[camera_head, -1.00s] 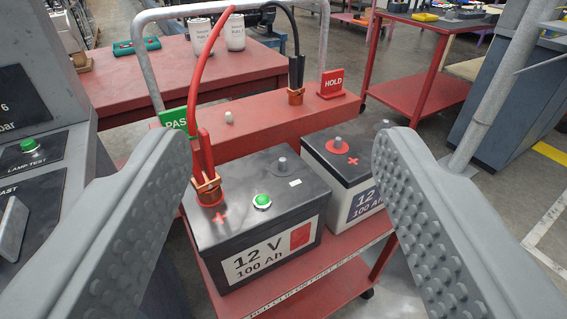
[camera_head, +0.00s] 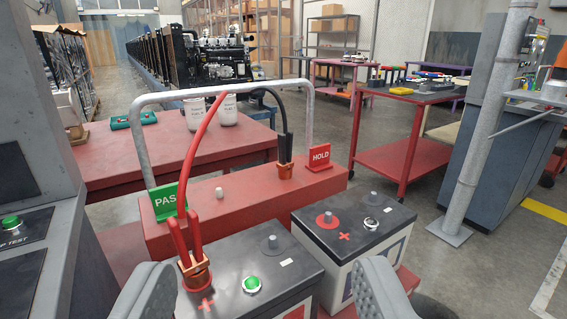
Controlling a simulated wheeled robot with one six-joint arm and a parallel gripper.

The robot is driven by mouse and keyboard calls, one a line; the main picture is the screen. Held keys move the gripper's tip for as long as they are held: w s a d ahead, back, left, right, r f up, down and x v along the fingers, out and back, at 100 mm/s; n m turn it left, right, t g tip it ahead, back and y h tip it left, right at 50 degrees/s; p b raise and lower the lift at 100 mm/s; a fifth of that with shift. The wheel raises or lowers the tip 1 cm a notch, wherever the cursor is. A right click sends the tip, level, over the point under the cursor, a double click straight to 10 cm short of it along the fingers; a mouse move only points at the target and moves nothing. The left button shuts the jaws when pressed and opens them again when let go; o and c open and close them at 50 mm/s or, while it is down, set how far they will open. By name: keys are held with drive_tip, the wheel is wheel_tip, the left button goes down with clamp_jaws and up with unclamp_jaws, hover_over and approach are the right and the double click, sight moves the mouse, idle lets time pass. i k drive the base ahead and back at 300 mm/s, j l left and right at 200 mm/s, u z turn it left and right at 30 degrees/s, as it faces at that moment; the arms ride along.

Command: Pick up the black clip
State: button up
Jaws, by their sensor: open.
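The black clip (camera_head: 285,152) stands upright on the red shelf of the cart, its copper jaws at the bottom beside the green-and-red signs' row, nearer the HOLD sign. A black cable curves up from its top and back to the left. My gripper (camera_head: 262,295) is open and empty, its two grey fingers at the bottom edge, only partly in view. It is nearer to me than the clip and lower in the picture, with the batteries between. The red clip (camera_head: 190,245) is on the red-marked post of the left battery (camera_head: 245,250).
A second battery (camera_head: 352,228) stands at right. A PASS sign (camera_head: 168,203) and a HOLD sign (camera_head: 319,157) flank the shelf (camera_head: 240,208). The cart's grey tube handle (camera_head: 145,150) arches over the clip. A grey console (camera_head: 40,180) stands left and a pole (camera_head: 480,130) right.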

sight(285, 144)
drive_tip(key=i+l, duration=0.25)
drive_tip(key=i+l+u, duration=0.1)
drive_tip(key=i+l, duration=0.15)
drive_tip(key=l, duration=0.15)
drive_tip(key=i+l, duration=0.25)
drive_tip(key=l, duration=0.15)
drive_tip(key=i+l+u, duration=0.15)
drive_tip(key=l, duration=0.2)
drive_tip(key=i, duration=0.05)
